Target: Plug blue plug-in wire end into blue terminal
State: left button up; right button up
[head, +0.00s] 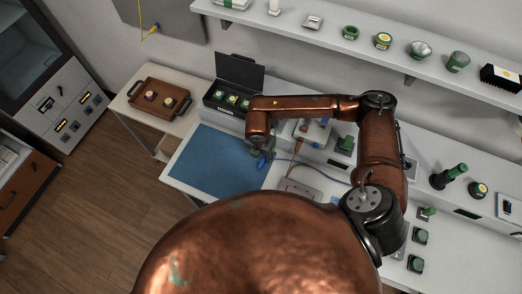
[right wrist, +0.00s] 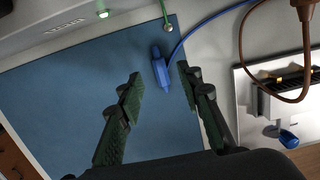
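The blue plug-in wire end (right wrist: 159,70) shows in the right wrist view at the right edge of the blue mat, between my right fingertips, with a gap on each side. It also shows in the head view (head: 262,162), just below my right gripper (head: 258,152). My right gripper (right wrist: 160,78) is open and empty. I cannot tell how far its tips are above the plug. A blue wire (right wrist: 208,20) runs from the plug to the upper right. A blue rounded part (right wrist: 288,139) on a pale unit at the right may be the blue terminal. My left gripper is out of view.
A brown wire (right wrist: 241,45) loops beside the pale unit. A black open box (head: 220,108) with green items and a brown tray (head: 140,100) stand behind. A shelf (head: 390,55) with green items runs along the wall.

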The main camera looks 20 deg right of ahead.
aim_at(262, 160)
notch_tip(262, 160, down, 2)
jog(key=shift+w+f, duration=0.1)
jog(key=shift+f, duration=0.15)
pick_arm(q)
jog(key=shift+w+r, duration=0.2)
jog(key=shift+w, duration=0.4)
pick_arm(e)
jog(key=shift+d+f, duration=0.15)
jog(key=shift+f, duration=0.55)
jog(key=shift+c, duration=0.3)
grip_shut()
jog(key=c, duration=0.6)
grip_release()
jog(key=shift+c, duration=0.2)
grip_shut()
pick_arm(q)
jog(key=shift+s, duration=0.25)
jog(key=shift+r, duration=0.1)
pick_arm(e)
jog(key=shift+r, duration=0.2)
pick_arm(q)
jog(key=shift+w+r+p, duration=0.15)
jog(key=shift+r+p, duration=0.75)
jog(key=shift+p, duration=0.25)
pick_arm(e)
jog(key=shift+r, duration=1.6)
